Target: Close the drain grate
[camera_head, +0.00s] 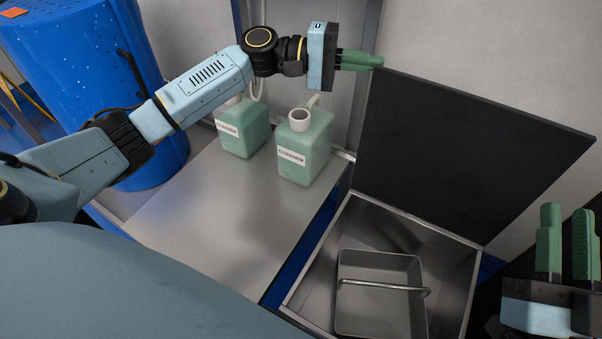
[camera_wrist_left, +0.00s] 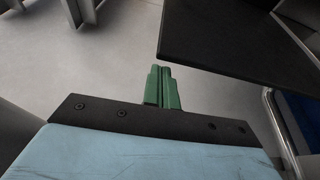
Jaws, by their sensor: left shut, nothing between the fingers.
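The drain grate, a dark flat panel (camera_head: 465,150), stands raised at the back of an open metal basin (camera_head: 335,235). It also shows at the upper right of the left wrist view (camera_wrist_left: 225,40). My left gripper (camera_head: 378,60) is shut and empty beside the panel's upper left corner.
A grey tub (camera_head: 385,265) with a bar handle sits inside the basin. Two green cleaner bottles (camera_head: 242,128) (camera_head: 306,148) stand on the metal counter (camera_head: 195,205) left of the basin. A blue drum (camera_head: 95,60) stands at the upper left. The counter's front is clear.

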